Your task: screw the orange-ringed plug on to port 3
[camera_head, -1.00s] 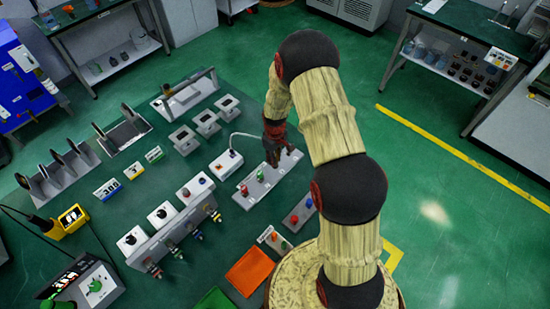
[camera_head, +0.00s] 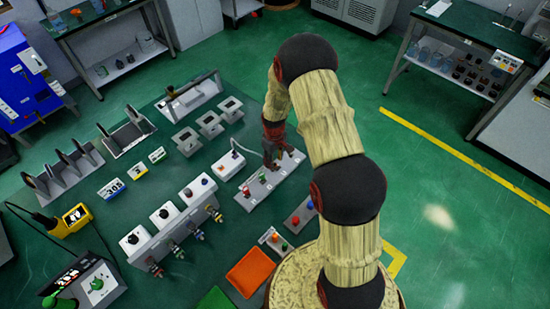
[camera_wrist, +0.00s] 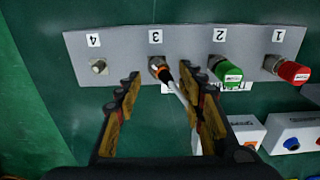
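The grey port panel (camera_wrist: 120,41) fills the top of the wrist view, with labels 4, 3, 2 and 1. At port 3 sits a dark metal plug with an orange ring (camera_wrist: 163,73). Its white cable runs off to the lower right, past the right finger. Whether the plug is threaded on cannot be told. My gripper (camera_wrist: 161,76) is open, its fingers apart on either side of the plug. In the head view my gripper (camera_head: 275,150) is over the panel (camera_head: 257,192), and the plug is hidden.
Port 4 (camera_wrist: 98,66) is a bare metal connector. A green cap (camera_wrist: 229,73) is on port 2 and a red cap (camera_wrist: 291,72) on port 1. A white box (camera_head: 229,166) with the cable stands beside the panel. An orange tray (camera_head: 249,272) lies nearer.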

